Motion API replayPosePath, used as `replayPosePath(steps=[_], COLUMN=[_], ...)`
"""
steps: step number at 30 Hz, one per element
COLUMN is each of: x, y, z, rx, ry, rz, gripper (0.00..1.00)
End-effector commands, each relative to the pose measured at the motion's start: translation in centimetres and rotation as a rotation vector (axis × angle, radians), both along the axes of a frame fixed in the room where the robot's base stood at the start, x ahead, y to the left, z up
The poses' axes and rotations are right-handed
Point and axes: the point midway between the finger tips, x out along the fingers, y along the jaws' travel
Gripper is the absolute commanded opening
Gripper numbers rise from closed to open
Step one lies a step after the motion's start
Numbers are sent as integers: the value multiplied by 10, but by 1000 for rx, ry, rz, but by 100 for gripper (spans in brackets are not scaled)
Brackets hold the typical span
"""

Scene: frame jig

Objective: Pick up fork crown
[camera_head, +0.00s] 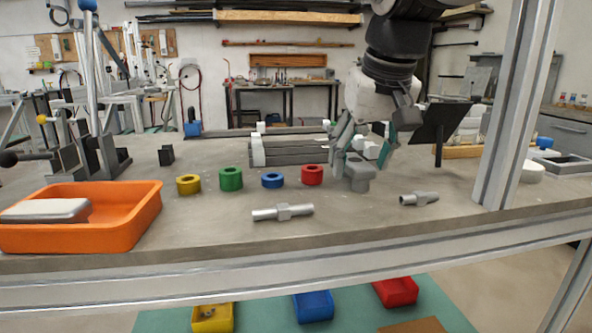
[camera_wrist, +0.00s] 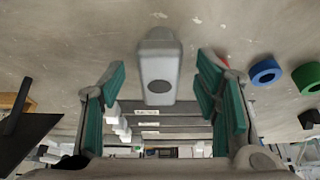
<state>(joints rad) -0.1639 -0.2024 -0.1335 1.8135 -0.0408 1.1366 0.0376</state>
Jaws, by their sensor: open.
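A grey metal part, seemingly the fork crown (camera_head: 358,183), stands on the workbench right of the red ring. In the wrist view the grey part (camera_wrist: 158,78) has a rounded block body with a dark hole in its near face. My gripper (camera_head: 366,150) is open, with its teal-padded fingers pointing down over the part. In the wrist view my gripper (camera_wrist: 162,78) has one finger on each side of the part, with gaps on both sides. The part's lower end is partly hidden behind its body.
Red (camera_head: 312,175), blue (camera_head: 272,180), green (camera_head: 231,179) and yellow (camera_head: 188,184) rings stand left of the part. Grey axle-like pieces lie in front (camera_head: 283,212) and right (camera_head: 419,198). An orange tray (camera_head: 130,218) is at left. A metal post (camera_head: 514,105) rises at right.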

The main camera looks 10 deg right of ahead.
Motion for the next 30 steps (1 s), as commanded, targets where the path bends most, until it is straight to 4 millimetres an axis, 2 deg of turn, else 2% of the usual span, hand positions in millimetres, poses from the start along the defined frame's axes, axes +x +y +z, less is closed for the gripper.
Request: replayPosePath(steps=[3, 8, 16, 17, 24, 30], x=[20, 20, 21, 21, 20, 21], y=[0, 0, 0, 0, 0, 0], z=[-2, -11, -11, -11, -11, -11], rx=[-1, -1, 0, 0, 0, 0], ry=[1, 0, -1, -1, 0, -1], rz=[1, 0, 0, 0, 0, 0], gripper=[57, 57, 57, 52, 0, 0])
